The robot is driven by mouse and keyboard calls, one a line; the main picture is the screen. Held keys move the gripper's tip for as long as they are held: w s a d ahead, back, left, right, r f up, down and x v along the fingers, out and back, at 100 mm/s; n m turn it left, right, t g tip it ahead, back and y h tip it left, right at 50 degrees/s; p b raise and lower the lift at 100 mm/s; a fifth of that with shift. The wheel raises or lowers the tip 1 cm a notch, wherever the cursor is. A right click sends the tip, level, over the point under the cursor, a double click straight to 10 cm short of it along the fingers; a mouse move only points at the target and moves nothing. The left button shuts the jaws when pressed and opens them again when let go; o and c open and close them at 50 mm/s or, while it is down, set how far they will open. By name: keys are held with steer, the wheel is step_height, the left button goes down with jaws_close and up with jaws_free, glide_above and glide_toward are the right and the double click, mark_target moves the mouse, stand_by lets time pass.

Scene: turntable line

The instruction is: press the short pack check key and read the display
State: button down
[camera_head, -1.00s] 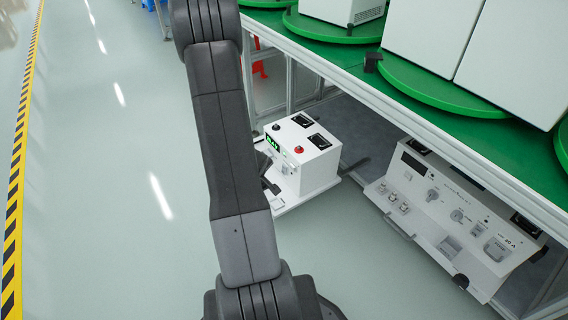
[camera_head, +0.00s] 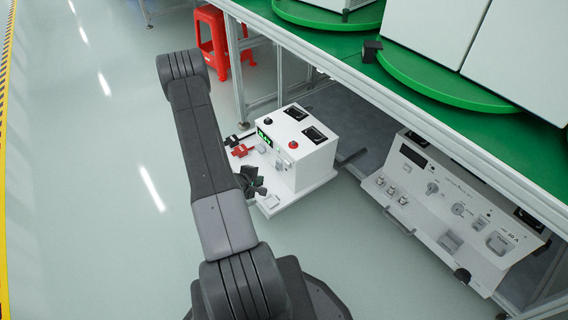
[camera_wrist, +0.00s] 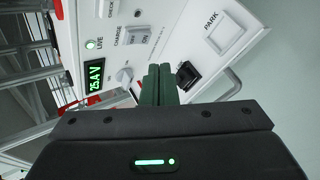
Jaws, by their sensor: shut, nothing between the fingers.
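In the wrist view the display (camera_wrist: 96,77) glows green, with digits and a V too small to read surely. A white key marked CHECK (camera_wrist: 107,8) is cut by the top edge; no "short pack" label is legible. My gripper (camera_head: 252,182) is beside the tester's front panel. Its dark green fingers (camera_wrist: 160,72) are shut and empty, between a grey knob (camera_wrist: 125,75) and a black socket-like part (camera_wrist: 187,75). Contact cannot be told.
A white PARK pad (camera_wrist: 225,34) lies at the wrist view's upper right. Red and black clips (camera_head: 240,150) lie left of the tester. A second white panel unit (camera_head: 450,205) stands at right beneath the green bench (camera_head: 345,50). A red stool (camera_head: 212,42) is behind. Floor at left is clear.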

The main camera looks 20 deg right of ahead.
mark_target(287, 164)
steer(key=w+d, duration=0.3)
steer(key=d, duration=0.5)
steer(key=shift+d+b, duration=0.15)
steer(key=shift+b, duration=0.25)
stand_by(2.0)
steer(key=shift+w+d+p, duration=0.1)
steer(key=shift+d+p, duration=0.2)
steer(key=shift+d, duration=0.1)
steer(key=shift+w+d, duration=0.2)
steer(key=shift+d, duration=0.25)
stand_by(0.5)
stand_by(0.4)
steer(key=shift+s+a+p, duration=0.35)
steer(key=shift+a+p, duration=0.05)
steer(key=shift+a, duration=0.45)
